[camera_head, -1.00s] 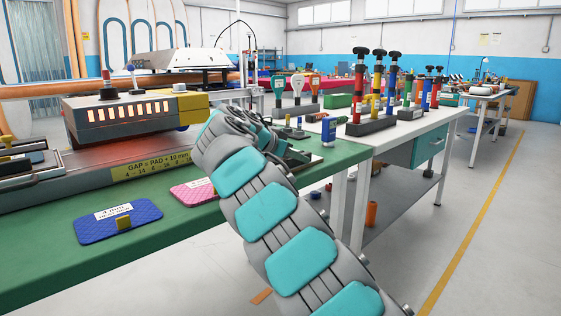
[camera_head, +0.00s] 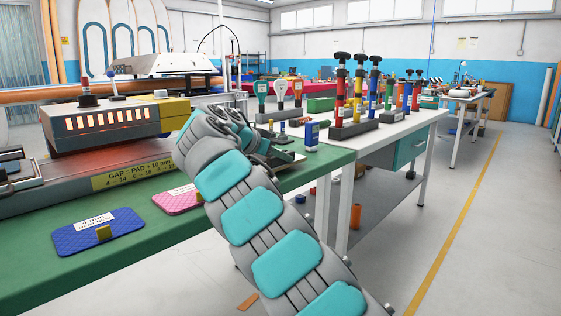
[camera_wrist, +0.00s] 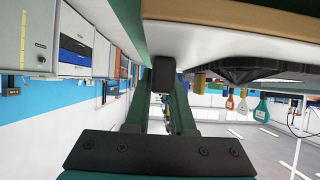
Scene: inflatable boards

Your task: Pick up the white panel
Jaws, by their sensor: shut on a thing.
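The white panel (camera_wrist: 225,45) shows in the wrist view as a pale slab across the upper right, with a dark object against one side. In the head view my gripper (camera_head: 268,150) is mostly hidden behind my own arm, over the far right end of the green bench. A pale plate edge (camera_head: 292,159) shows beside it.
The green bench (camera_head: 130,248) carries a blue pad (camera_head: 75,238), a pink pad (camera_head: 172,203) and a heater-like press (camera_head: 100,125). A blue container (camera_head: 311,136) stands near my gripper. The floor at right is clear.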

